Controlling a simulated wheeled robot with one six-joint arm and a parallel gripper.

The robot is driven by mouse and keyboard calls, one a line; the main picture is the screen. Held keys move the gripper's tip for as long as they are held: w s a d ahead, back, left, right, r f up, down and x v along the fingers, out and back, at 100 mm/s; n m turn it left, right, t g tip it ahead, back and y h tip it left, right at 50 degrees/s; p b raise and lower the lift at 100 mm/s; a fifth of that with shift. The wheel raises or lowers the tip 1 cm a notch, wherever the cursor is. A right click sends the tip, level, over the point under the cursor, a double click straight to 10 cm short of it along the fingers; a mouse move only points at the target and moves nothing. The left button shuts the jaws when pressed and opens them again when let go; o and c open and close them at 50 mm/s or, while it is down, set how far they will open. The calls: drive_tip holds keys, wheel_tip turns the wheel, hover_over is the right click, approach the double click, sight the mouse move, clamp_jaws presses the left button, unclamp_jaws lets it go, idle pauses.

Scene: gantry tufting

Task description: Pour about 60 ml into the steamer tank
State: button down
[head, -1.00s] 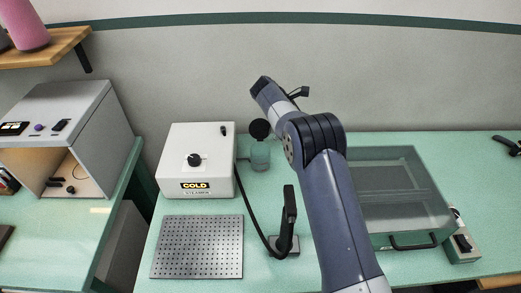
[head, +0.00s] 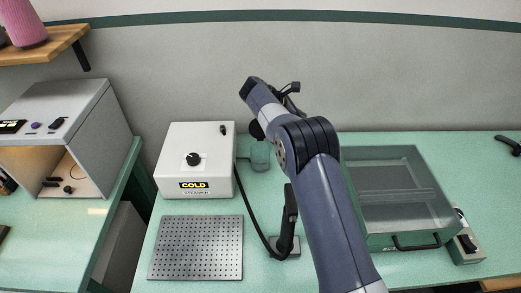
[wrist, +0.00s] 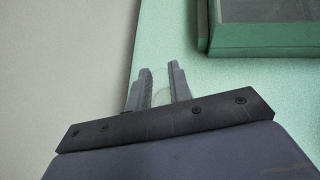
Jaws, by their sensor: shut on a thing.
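The white steamer box (head: 195,160) stands on the green bench, with a black knob and a display reading COLD. The small translucent green tank (head: 261,156) sits at its right side. A black round part (head: 256,131) above the tank is partly covered by my arm. In the wrist view my gripper (wrist: 160,72) is shut on a clear, faint, rounded thing (wrist: 161,96), seen between the fingers. Its full shape and any liquid in it cannot be made out. In the head view my fingers and the held thing are hidden behind my arm.
A perforated metal plate (head: 195,248) lies in front of the steamer. A black handset (head: 288,225) with a hose stands right of it. A glass-topped green case (head: 400,195) and a switch box (head: 464,245) are at the right. A grey open-fronted cabinet (head: 85,130) is at the left.

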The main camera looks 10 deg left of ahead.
drive_tip(key=shift+s+a+r+b, duration=0.25)
drive_tip(key=shift+a+b, duration=0.1)
drive_tip(key=shift+b, duration=0.05)
idle(0.5)
drive_tip(key=shift+a+r+h, duration=0.1)
drive_tip(key=shift+r+h, duration=0.1)
drive_tip(key=shift+h, duration=0.1)
drive_tip(key=shift+s+a+r+t+p, duration=0.15)
drive_tip(key=shift+t+p, duration=0.15)
drive_tip(key=shift+p, duration=0.05)
idle(0.4)
drive_tip(key=shift+r+h, duration=0.25)
drive_tip(key=shift+h, duration=0.15)
idle(0.3)
